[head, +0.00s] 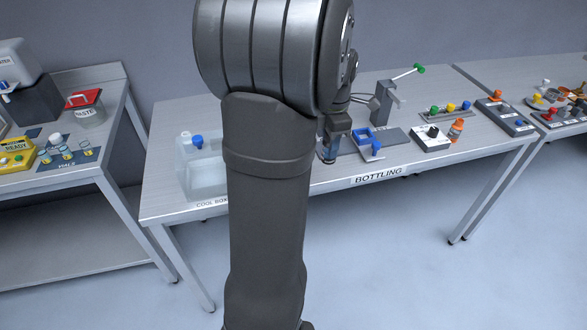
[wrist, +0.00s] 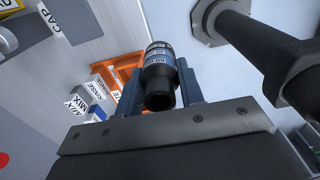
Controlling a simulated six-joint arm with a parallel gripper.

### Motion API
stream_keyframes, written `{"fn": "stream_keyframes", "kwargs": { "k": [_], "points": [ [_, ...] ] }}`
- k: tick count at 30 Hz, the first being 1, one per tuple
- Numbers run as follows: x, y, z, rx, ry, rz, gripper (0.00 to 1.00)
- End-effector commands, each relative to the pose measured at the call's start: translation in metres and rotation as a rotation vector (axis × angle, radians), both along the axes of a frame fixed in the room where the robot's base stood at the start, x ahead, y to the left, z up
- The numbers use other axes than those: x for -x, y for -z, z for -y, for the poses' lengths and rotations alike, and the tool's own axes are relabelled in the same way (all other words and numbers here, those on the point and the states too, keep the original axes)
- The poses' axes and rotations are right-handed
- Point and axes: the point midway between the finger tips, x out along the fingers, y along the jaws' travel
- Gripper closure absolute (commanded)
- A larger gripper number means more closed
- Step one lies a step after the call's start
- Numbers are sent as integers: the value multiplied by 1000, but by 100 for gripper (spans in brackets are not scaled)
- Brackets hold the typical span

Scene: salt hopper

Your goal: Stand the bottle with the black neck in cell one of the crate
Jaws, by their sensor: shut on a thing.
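My gripper (wrist: 160,84) is shut on a bottle (wrist: 159,56) with a black neck, held between the two blue-grey fingers in the wrist view. Its open black neck points toward the wrist camera, and its body shows pale bands with small print. In the head view my gripper (head: 332,148) is beside my forearm, over the bottling table, and the bottle is too small to make out there. An orange crate-like frame (wrist: 126,70) lies behind the bottle in the wrist view, partly hidden by it. I cannot tell its cells apart. It is hidden in the head view.
A dark post (wrist: 240,30) stands at the right in the wrist view. A clear cool box (head: 197,172) is left.

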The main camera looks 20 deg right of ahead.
Motion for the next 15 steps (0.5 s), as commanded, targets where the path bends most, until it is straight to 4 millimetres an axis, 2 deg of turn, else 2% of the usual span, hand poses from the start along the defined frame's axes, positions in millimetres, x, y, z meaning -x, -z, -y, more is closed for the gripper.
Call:
{"fn": "stream_keyframes", "kwargs": {
  "k": [4, 15],
  "points": [
    [-15, 14, -14, -1, -6, -2, 89],
    [-76, 61, -63, 0, -5, -1, 89]
  ]
}}
